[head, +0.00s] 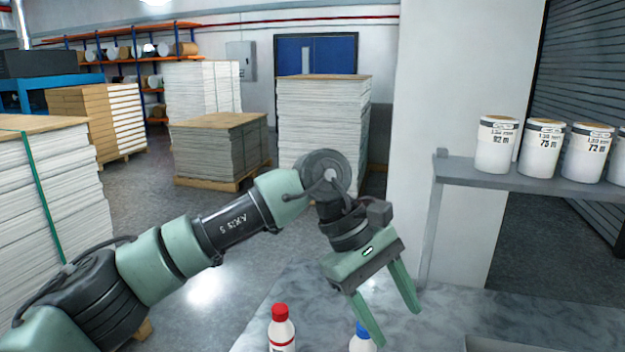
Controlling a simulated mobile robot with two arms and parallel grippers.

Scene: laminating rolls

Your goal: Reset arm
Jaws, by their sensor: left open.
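My left arm reaches in from the lower left and across the middle of the head view. My left gripper (395,325) points down over the grey marbled table, its two green fingers apart with nothing between them. A white bottle with a red cap (281,330) stands left of the gripper, cut off by the bottom edge of the view. A bottle with a blue cap (362,338) stands just left of the nearer fingertip, partly cut off. I cannot tell whether the finger touches it. My right gripper is not in view.
The marbled table (460,310) is clear to the right of the gripper. A grey shelf (462,172) at the right bears several white labelled rolls (541,150). Paper stacks (322,120) on pallets stand behind on the floor. Another strapped stack (60,200) is at the left.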

